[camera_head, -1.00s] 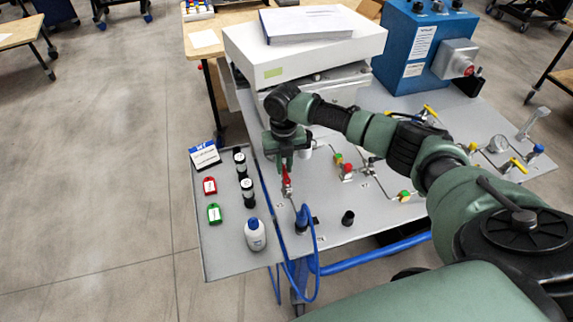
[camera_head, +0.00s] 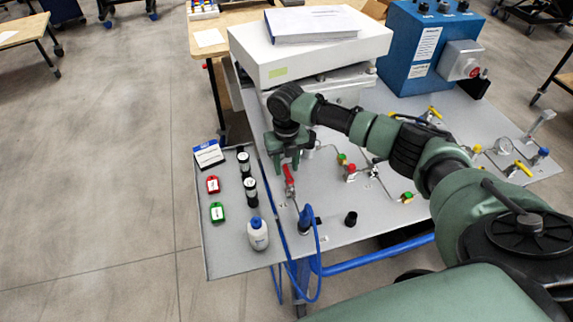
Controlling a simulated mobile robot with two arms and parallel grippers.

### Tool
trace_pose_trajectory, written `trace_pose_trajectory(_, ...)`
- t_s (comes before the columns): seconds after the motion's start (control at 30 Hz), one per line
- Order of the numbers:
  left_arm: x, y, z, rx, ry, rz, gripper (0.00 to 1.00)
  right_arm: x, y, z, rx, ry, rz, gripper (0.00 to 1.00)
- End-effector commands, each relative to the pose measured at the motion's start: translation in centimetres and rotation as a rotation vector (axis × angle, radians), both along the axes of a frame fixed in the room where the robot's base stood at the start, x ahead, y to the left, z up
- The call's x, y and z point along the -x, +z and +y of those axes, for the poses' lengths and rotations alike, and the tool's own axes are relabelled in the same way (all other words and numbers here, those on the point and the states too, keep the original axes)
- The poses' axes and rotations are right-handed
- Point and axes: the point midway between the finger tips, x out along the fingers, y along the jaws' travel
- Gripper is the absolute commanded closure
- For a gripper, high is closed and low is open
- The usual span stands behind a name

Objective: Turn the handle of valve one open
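The red valve handle (camera_head: 289,181) stands on the grey panel (camera_head: 232,262) above a pipe fitting with a blue hose, near the panel's front edge. I take it for valve one, but no label is legible. My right gripper (camera_head: 286,168) points down at the handle's upper end. Its two fingers look spread apart, with the handle's top between or just in front of them. I cannot tell whether they touch it. The handle's lower part is in plain view. My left gripper is not in view.
A black cap (camera_head: 351,218) is to the right. A white box (camera_head: 310,52) and blue unit (camera_head: 425,45) stand behind.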

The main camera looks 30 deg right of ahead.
Motion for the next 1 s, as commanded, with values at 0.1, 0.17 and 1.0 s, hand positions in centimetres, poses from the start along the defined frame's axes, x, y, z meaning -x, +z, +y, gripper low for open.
trace_pose_trajectory(0.1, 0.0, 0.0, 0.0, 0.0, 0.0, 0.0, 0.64, 0.0, 0.0, 0.0, 0.0, -0.001, 0.0, 0.64)
trace_pose_trajectory(0.17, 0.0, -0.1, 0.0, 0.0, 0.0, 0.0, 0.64, 0.0, 0.2, 0.0, -0.001, -0.001, -0.001, 0.64)
trace_pose_trajectory(1.0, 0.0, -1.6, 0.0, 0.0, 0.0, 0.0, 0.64, 0.0, 7.8, 0.0, 0.0, -0.001, 0.0, 0.64)
